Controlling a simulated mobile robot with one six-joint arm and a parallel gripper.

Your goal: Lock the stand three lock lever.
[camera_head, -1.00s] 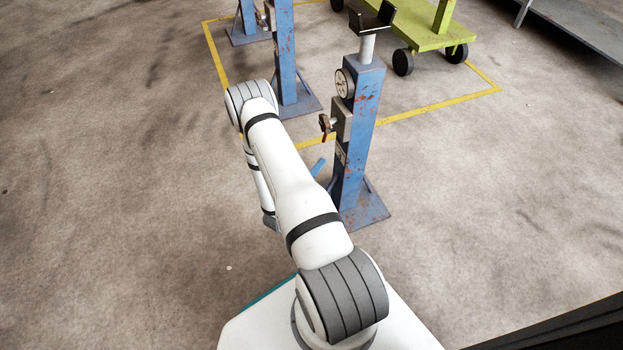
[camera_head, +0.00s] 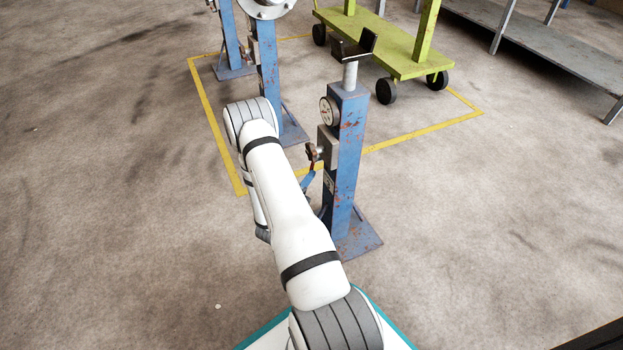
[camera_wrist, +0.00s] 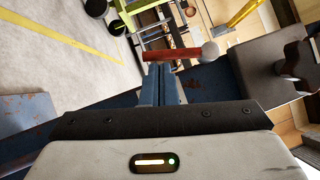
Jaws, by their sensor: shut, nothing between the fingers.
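The nearest blue stand (camera_head: 345,165) is upright, with a dark cradle (camera_head: 354,46) on top and a round gauge (camera_head: 328,112). I cannot read a number on it. Its lock lever (camera_head: 313,152) sticks out left from a grey box (camera_head: 327,146). In the wrist view the lever (camera_wrist: 172,54) is a red bar with a grey ball at its right end. My gripper (camera_wrist: 159,68) has blue fingers, shut and empty, with tips close to the bar. I cannot tell whether they touch. In the head view my gripper (camera_head: 311,173) shows just below the lever, partly behind my arm.
More blue stands (camera_head: 267,80) are behind to the left, one beneath a pale round part (camera_head: 266,6). A yellow-green cart (camera_head: 400,50) is behind the nearest stand, and a grey bench (camera_head: 540,45) is at the back right. Yellow floor lines (camera_head: 425,130) surround the stands. The left floor is clear.

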